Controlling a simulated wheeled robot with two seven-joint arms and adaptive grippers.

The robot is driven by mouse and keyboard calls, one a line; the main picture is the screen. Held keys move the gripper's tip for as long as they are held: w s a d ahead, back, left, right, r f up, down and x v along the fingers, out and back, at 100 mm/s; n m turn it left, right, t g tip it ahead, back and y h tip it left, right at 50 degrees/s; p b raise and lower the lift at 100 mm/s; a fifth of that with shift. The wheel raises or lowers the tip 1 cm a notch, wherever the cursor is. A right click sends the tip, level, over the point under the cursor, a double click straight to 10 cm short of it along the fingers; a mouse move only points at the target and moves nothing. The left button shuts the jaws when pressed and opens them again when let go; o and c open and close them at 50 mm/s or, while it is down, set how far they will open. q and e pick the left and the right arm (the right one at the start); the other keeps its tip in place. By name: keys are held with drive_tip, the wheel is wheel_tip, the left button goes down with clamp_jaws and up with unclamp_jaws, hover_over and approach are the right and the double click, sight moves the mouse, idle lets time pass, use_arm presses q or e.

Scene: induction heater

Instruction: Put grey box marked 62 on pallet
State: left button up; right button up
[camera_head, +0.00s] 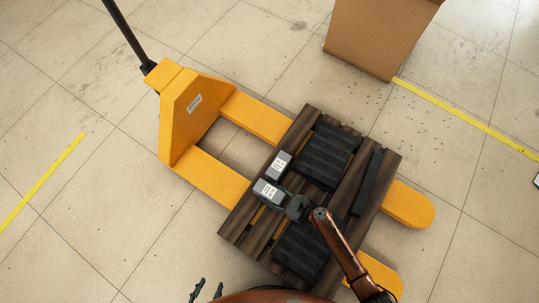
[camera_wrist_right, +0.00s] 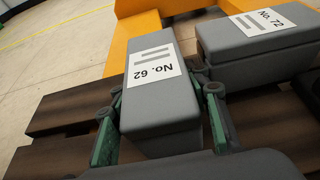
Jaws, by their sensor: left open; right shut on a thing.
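The grey box marked 62 (camera_wrist_right: 153,105) is between the green-padded fingers of my right gripper (camera_wrist_right: 160,125), which is shut on it. The box is over the dark wooden pallet (camera_wrist_right: 50,155); whether it rests on the boards or hangs just above them I cannot tell. In the head view the box (camera_head: 268,192) is near the left side of the pallet (camera_head: 244,219), with my right gripper (camera_head: 280,198) at its right end. My left gripper (camera_head: 205,290) is open and empty at the bottom edge, off the pallet.
A grey box marked 72 (camera_head: 279,165) sits on the pallet beside box 62. Black slatted pieces (camera_head: 325,155) also lie on the pallet. A yellow pallet jack (camera_head: 190,110) has its forks under the pallet. A cardboard box (camera_head: 375,40) stands at the top right. Tiled floor is open at left.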

use_arm(q)
drive_tip(key=shift+r, duration=0.1)
use_arm(e)
drive_tip(key=shift+r, duration=0.1)
drive_tip(key=o, duration=1.3)
drive_tip(key=shift+s+d+r, duration=0.1)
drive_tip(key=shift+s+d, duration=0.05)
drive_tip(key=shift+d, duration=0.1)
drive_tip(key=p+v, duration=0.4)
drive_tip(key=v, duration=0.6)
drive_tip(key=shift+d+r, duration=0.1)
drive_tip(key=shift+r, duration=0.1)
drive_tip(key=shift+s+d+p, duration=0.35)
drive_tip(key=shift+s+d, duration=0.05)
drive_tip(key=shift+d, duration=0.05)
use_arm(q)
drive_tip(key=r+g, duration=0.1)
drive_tip(key=w+r+g, duration=0.1)
drive_tip(key=r, duration=0.1)
drive_tip(key=d+r, duration=0.1)
drive_tip(key=shift+w+d+r+n+g, duration=0.1)
drive_tip(key=shift+w+r+n+g, duration=0.2)
drive_tip(key=shift+r+n+g, duration=0.1)
